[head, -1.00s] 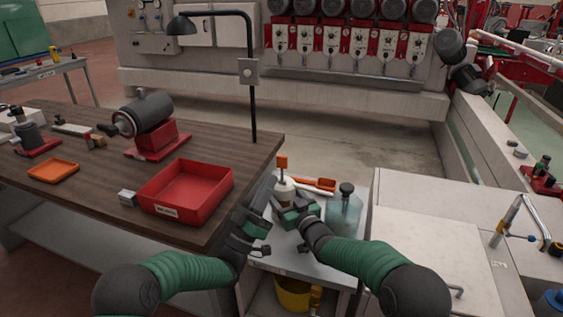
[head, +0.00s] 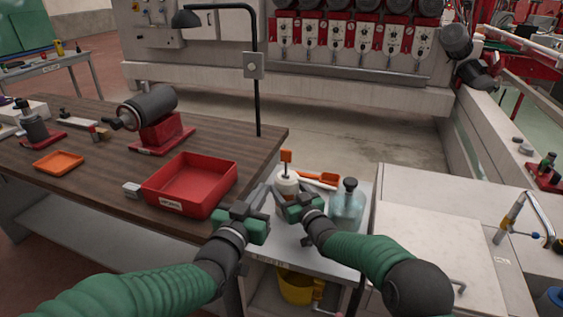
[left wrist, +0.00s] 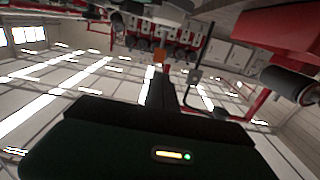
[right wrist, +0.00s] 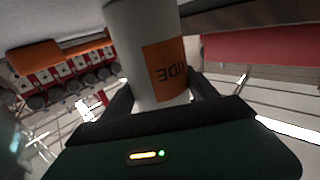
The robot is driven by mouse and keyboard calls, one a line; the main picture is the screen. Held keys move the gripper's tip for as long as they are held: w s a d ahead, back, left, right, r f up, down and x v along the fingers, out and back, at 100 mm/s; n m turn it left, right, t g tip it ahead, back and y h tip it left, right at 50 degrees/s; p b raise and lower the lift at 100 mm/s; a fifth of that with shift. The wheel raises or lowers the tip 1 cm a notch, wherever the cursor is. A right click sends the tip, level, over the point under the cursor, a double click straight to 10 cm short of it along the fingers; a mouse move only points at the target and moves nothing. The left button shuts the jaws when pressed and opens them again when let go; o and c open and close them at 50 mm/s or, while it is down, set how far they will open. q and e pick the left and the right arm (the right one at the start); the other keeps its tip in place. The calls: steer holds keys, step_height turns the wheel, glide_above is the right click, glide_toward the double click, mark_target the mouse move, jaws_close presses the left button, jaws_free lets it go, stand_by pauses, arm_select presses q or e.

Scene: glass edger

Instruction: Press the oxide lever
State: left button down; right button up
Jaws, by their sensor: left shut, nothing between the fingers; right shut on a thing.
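The oxide bottle (head: 287,184) is white with an orange lever (head: 286,156) on top, and stands on the small cart beside the wooden bench. Its orange label with partly visible lettering shows in the right wrist view (right wrist: 167,70). My right gripper (head: 290,207) is shut on the bottle's body, which shows between its fingers in the right wrist view. My left gripper (head: 262,194) is shut and empty, left of the bottle and lower than the lever. In the left wrist view a small orange patch, likely the lever (left wrist: 158,57), shows just beyond the shut fingers.
A clear bluish bottle with a dark cap (head: 347,205) stands right of my right gripper. An orange-handled tool (head: 320,179) lies behind the oxide bottle. A red tray (head: 190,184) sits near the bench edge on the left. A yellow bucket (head: 295,286) is on the cart's lower shelf.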

mark_target(285, 154)
arm_select(q)
steer(key=x, duration=1.4)
steer(key=shift+d, duration=0.1)
steer(key=shift+w+d+r, duration=0.1)
steer(key=shift+w, duration=0.3)
steer(key=shift+w+d+r, duration=0.1)
steer(key=shift+w+r, duration=0.05)
steer(key=shift+w, duration=0.25)
steer(key=shift+s, duration=0.1)
steer(key=r+v, duration=0.3)
steer(key=v, duration=1)
steer(key=shift+s+a, duration=0.15)
steer(key=shift+s, duration=0.1)
